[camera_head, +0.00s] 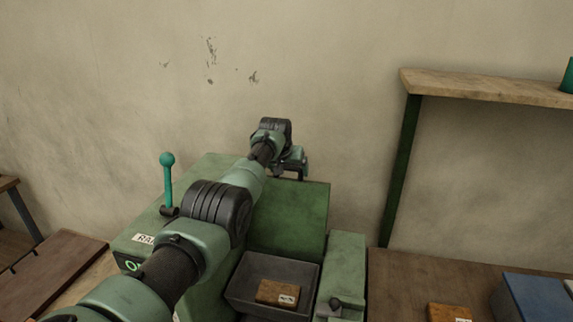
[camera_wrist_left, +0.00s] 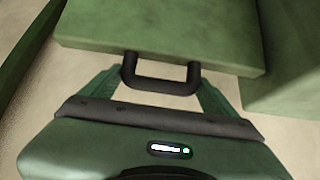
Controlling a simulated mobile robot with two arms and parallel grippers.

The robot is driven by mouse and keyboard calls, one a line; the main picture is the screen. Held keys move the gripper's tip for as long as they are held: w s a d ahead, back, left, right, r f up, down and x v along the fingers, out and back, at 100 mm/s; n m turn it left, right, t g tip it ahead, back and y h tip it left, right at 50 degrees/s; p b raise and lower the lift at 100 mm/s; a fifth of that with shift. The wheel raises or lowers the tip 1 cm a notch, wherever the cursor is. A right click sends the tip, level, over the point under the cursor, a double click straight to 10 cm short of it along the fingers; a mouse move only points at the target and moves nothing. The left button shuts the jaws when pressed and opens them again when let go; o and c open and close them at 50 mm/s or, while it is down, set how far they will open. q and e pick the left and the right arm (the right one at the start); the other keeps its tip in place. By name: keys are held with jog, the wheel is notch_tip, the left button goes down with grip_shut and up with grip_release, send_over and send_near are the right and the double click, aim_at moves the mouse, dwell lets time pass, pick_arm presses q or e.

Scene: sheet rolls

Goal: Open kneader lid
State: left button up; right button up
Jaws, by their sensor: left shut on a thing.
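The green kneader has its lid (camera_head: 288,215) standing raised, close to upright, behind the open trough (camera_head: 240,290). A brown block (camera_head: 277,292) with a white label lies in the trough. My left gripper (camera_head: 293,167) is at the lid's upper edge, its arm crossing over the machine. In the left wrist view, the dark U-shaped handle (camera_wrist_left: 160,86) sticks out from the lid's green edge (camera_wrist_left: 160,40), and my left gripper's fingers (camera_wrist_left: 160,78) are shut on it. The arm hides part of the machine. My right gripper is not in view.
A teal-knobbed lever (camera_head: 168,180) stands on the machine's left side. To the right are a wooden table (camera_head: 400,285) with a brown block (camera_head: 449,312) and a blue thing (camera_head: 535,295), and a shelf (camera_head: 480,88) above. A plain wall is behind.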

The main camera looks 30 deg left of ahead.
pick_arm(q)
jog(key=shift+f, duration=0.15)
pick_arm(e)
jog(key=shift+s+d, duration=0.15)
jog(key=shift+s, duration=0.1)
pick_arm(q)
jog(key=o, duration=1.8)
jog(key=shift+s, duration=0.1)
jog(key=shift+o, duration=0.2)
jog(key=shift+s+r, duration=0.1)
jog(key=shift+r, duration=0.1)
jog(key=shift+s+d+r, duration=0.1)
jog(key=shift+s+r, duration=0.25)
jog(key=shift+r, duration=0.25)
jog(key=b+v, duration=0.2)
jog(key=v, duration=0.2)
jog(key=shift+s+d+r+b, duration=0.1)
jog(key=shift+s+r+b, duration=0.15)
jog(key=shift+s+b, duration=0.1)
jog(key=shift+s+d+r, duration=0.1)
jog(key=shift+s+r, duration=0.3)
jog(key=shift+r, duration=0.15)
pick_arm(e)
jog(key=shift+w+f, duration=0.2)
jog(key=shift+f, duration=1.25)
